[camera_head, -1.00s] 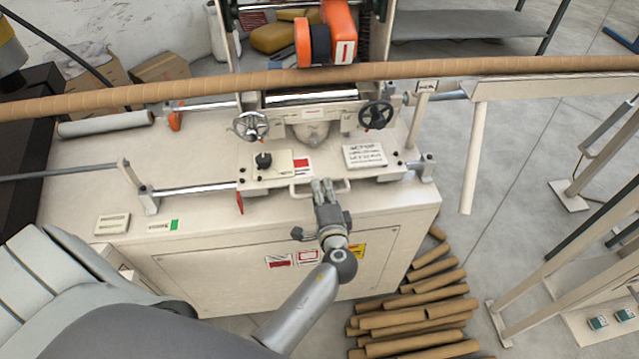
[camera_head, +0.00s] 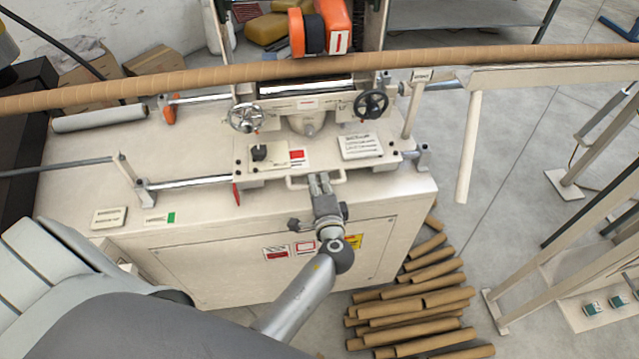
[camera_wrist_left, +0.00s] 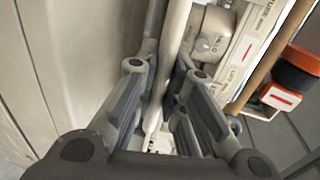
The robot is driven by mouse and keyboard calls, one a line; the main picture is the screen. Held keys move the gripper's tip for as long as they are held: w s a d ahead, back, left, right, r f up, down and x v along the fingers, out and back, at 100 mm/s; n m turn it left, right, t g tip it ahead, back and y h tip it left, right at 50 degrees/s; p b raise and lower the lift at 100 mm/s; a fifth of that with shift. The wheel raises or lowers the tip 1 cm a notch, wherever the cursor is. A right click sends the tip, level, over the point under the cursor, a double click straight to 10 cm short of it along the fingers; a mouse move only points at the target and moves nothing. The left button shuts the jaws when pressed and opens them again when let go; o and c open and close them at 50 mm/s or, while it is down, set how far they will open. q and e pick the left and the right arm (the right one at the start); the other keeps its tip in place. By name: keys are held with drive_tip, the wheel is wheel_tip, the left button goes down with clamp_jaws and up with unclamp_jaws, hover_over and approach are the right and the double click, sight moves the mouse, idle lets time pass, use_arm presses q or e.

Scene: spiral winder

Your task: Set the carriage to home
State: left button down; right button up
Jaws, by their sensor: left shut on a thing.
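The carriage (camera_head: 325,154) is a cream plate with a black knob, a red label and a printed plate on it. It sits on the rails at the right part of the machine, close to the right rail end. A red pointer (camera_head: 236,194) hangs at its left front edge, well right of a green mark (camera_head: 171,217) on the bench. My left gripper (camera_head: 319,180) is shut on the carriage's front handle (camera_head: 297,184). In the left wrist view the handle bar (camera_wrist_left: 176,35) runs between the fingers (camera_wrist_left: 164,65). My right gripper is out of view.
The front rail (camera_head: 190,182) is bare left of the carriage, up to a post (camera_head: 130,175). A long brown tube (camera_head: 180,88) crosses above the machine. Several loose tubes (camera_head: 425,290) lie on the floor at the front right.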

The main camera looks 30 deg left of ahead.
use_arm(q)
drive_tip(key=s+a, duration=0.3)
drive_tip(key=a, duration=0.1)
drive_tip(key=s+a, duration=0.4)
drive_tip(key=a, duration=0.1)
drive_tip(key=s+a, duration=0.4)
drive_tip(key=a, duration=0.1)
drive_tip(key=shift+a, duration=0.2)
drive_tip(key=c, duration=1.5)
unclamp_jaws()
drive_tip(key=v, duration=1.2)
drive_tip(key=shift+f, duration=0.1)
